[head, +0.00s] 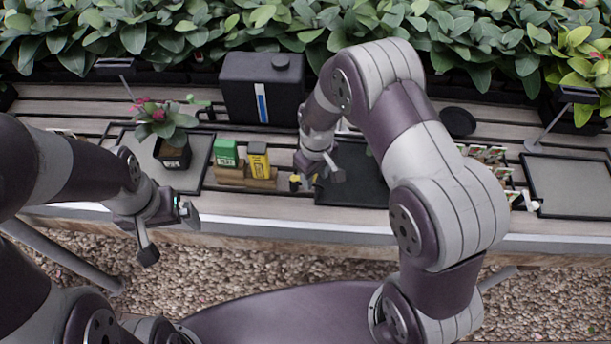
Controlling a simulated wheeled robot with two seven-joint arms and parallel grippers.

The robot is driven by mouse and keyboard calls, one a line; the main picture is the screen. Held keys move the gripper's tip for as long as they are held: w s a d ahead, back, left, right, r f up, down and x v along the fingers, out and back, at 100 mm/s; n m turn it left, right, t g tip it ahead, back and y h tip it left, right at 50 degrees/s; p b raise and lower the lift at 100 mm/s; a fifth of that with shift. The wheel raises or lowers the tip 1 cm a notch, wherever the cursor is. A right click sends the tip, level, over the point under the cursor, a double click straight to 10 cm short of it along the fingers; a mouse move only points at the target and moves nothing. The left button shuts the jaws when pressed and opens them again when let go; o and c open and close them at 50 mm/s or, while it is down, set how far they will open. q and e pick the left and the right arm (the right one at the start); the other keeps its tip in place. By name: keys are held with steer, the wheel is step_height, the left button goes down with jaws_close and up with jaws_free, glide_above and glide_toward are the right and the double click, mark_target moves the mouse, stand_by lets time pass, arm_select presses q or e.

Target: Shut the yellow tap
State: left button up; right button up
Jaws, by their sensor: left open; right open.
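A small yellow and black part (294,182), which looks like the yellow tap, shows at the left edge of the middle black tray. My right gripper (318,172) is open just above and to the right of it, fingers pointing down. The gripper partly covers the area, so I cannot tell whether it touches the tap or how the tap's handle is turned. My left gripper (170,234) is open and empty in front of the bench's front edge, below the potted plant.
A black tank (236,90) with a blue stripe stands behind. A green box (226,153) and a yellow box (258,162) sit in a wooden holder left of my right gripper. A potted plant (172,152) stands further left. An empty tray (570,185) lies right.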

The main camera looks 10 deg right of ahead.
steer(key=shift+a, duration=0.1)
steer(key=shift+s+a+p, duration=0.3)
steer(key=shift+s+a, duration=0.4)
steer(key=shift+a, duration=0.35)
steer(key=shift+s+a, duration=0.25)
steer(key=shift+a, duration=0.4)
steer(key=shift+s+a+p, duration=0.2)
steer(key=shift+s+a, duration=0.2)
steer(key=shift+a, duration=0.25)
steer(key=shift+s+a+p, duration=0.15)
steer(key=shift+s+a, duration=0.2)
steer(key=shift+a, duration=0.3)
steer(key=shift+w+d, duration=0.15)
steer(key=shift+d, duration=0.15)
step_height(320, 180, up, 7)
steer(key=p, duration=0.6)
steer(key=shift+p, duration=0.3)
